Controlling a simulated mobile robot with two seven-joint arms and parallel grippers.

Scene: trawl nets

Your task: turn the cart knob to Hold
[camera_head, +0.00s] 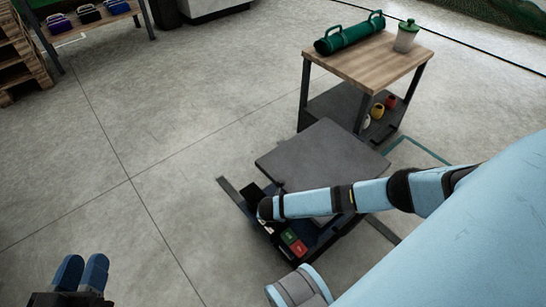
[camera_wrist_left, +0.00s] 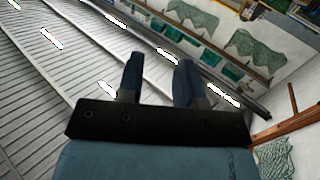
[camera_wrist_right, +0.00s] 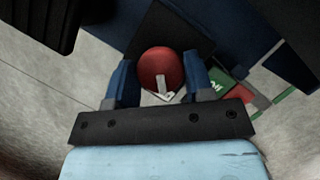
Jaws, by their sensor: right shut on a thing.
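The cart (camera_head: 318,155) is low, with a dark grey top and a control panel at its front edge. Its round red knob (camera_wrist_right: 160,62) shows in the right wrist view, with a whitish pointer mark towards the bottom of the picture. My right gripper (camera_wrist_right: 161,84) has one finger on each side of the knob and is shut on it. In the head view my right arm hides the knob. The white label under the knob is partly covered and I cannot read it. My left gripper (camera_head: 82,270) is open and empty, away from the cart; its parted fingers show in the left wrist view (camera_wrist_left: 158,80).
A wooden-topped table (camera_head: 365,62) behind the cart carries a green roll (camera_head: 349,34) and a lidded cup (camera_head: 406,37). The floor to the left is clear.

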